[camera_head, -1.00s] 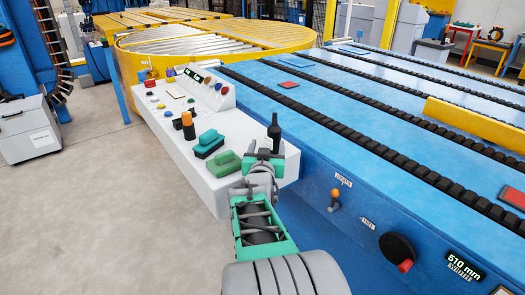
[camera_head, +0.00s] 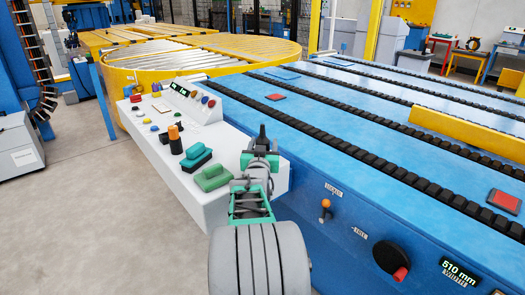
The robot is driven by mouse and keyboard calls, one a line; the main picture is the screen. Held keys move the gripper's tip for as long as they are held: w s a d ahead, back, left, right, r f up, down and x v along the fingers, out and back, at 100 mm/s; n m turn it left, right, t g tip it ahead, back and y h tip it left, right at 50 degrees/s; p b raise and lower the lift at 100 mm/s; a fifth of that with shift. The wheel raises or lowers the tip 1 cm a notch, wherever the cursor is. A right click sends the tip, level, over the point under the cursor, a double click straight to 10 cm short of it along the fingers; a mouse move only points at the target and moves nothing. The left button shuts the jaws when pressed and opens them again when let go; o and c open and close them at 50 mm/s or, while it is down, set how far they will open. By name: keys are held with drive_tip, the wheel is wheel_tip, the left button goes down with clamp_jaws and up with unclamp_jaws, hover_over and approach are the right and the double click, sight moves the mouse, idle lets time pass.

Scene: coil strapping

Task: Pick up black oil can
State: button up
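A small dark thing with a narrow upright top, which looks like the black oil can (camera_head: 262,132), stands out at the right end of the white control console (camera_head: 215,207). My gripper (camera_head: 262,152) is at that end of the console, directly in front of the dark thing in this view. The gripper overlaps its lower part, so I cannot tell whether they touch. The fingers are small and dark against it, and whether they are open or shut does not show.
Left of my gripper on the console are a green block (camera_head: 212,178), a teal-and-black block (camera_head: 196,157) and an orange-topped black item (camera_head: 175,139). Buttons line the console's far part. The blue conveyor (camera_head: 340,130) borders it on the right; open floor (camera_head: 100,220) lies left.

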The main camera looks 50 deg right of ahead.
clamp_jaws()
idle(0.4)
drive_tip(key=shift+r, duration=0.1)
